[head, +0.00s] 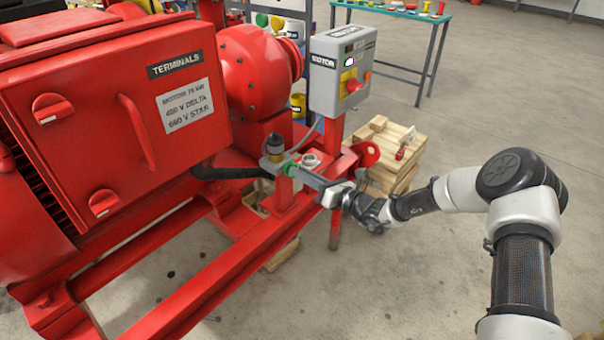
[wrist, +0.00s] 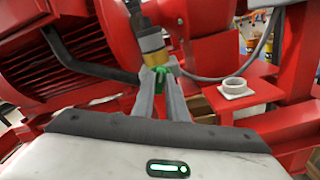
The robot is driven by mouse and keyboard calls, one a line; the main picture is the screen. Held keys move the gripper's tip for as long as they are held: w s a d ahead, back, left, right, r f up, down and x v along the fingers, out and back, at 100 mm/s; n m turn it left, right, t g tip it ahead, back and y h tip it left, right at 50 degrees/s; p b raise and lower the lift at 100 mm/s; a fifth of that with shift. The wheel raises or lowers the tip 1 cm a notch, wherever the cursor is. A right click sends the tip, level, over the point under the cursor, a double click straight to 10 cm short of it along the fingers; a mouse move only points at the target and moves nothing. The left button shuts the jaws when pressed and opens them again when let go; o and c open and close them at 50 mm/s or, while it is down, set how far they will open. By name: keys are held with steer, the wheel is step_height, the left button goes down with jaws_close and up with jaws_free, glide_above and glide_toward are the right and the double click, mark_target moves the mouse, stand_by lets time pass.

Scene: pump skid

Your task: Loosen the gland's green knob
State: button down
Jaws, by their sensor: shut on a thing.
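The gland's green knob (wrist: 160,69) sits at the fingertips of my gripper (wrist: 159,80) in the wrist view, just below a brass-coloured and dark cylindrical fitting (wrist: 152,48). My gripper is shut on the green knob, one finger on each side of it, so only a little green shows between them. In the head view the green knob (head: 289,169) shows at the tips of my gripper (head: 293,171), which reaches in from the right. The fitting (head: 274,146) stands upright just behind it there. The far side of the knob is hidden.
A pale round flange (wrist: 236,87) on a red bracket is close to the right of my gripper. A black hose (head: 228,173) runs to the left. The red terminals box (head: 120,100) and the grey motor switch box (head: 343,68) stand nearby.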

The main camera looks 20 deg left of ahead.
steer(key=shift+s+f+n+b, duration=0.1)
steer(key=shift+n+b, duration=0.5)
steer(key=shift+n, duration=3.2)
steer(key=shift+s+f+n+b, duration=0.1)
steer(key=shift+n+b, duration=0.5)
steer(key=shift+n, duration=3.2)
steer(key=shift+s+f+n+b, duration=0.1)
steer(key=shift+n+b, duration=0.5)
steer(key=shift+n, duration=3.2)
steer(key=c, duration=1.8)
jaws_free()
steer(key=shift+r, duration=0.1)
steer(key=shift+o, duration=0.2)
steer(key=p+v, duration=0.3)
steer(key=v, duration=1.4)
steer(key=shift+s+d, duration=0.1)
steer(key=shift+d, duration=0.05)
